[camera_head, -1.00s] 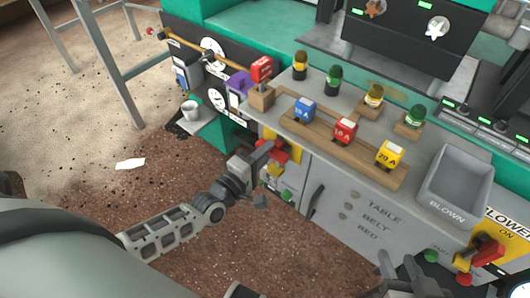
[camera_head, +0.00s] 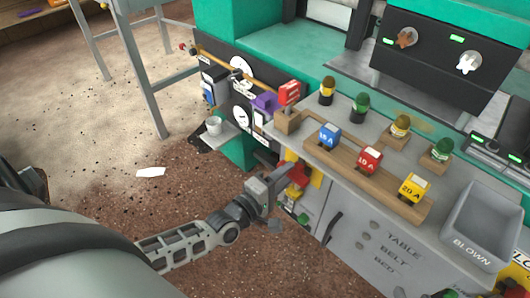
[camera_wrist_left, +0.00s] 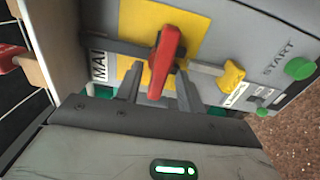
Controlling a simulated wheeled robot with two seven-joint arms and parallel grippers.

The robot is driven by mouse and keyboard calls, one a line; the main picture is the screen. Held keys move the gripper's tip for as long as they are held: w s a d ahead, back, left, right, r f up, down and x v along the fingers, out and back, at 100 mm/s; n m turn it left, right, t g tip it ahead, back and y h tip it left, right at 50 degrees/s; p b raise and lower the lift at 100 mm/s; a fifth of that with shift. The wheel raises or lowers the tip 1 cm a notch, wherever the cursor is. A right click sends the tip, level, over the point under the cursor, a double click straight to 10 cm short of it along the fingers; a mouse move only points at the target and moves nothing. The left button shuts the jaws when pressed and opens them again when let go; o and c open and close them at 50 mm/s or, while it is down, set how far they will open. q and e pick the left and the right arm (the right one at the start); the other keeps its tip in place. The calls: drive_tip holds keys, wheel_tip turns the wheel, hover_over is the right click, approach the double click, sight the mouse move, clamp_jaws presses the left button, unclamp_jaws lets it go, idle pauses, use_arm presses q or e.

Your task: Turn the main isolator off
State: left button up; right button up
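The main isolator's red handle (camera_wrist_left: 166,58) stands on a yellow plate (camera_wrist_left: 140,22) in the left wrist view, beside a partly hidden label reading "MAI". The handle points roughly up in that picture, slightly tilted. My left gripper (camera_wrist_left: 158,88) has its two fingers apart, one on each side of the handle's lower part. Gaps show between fingers and handle, so I see no firm grip. In the head view, the red handle (camera_head: 299,175) is on the cabinet's left end, close to my left gripper (camera_head: 277,192).
Above, the grey bench (camera_head: 330,110) carries blue, red and yellow plugs on a wooden rail (camera_head: 350,178). A grey BLOWN bin (camera_head: 487,225) stands right.

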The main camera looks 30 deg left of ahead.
use_arm(q)
drive_tip(key=v, duration=1.5)
drive_tip(key=shift+s+p, duration=0.25)
drive_tip(key=shift+p, duration=0.15)
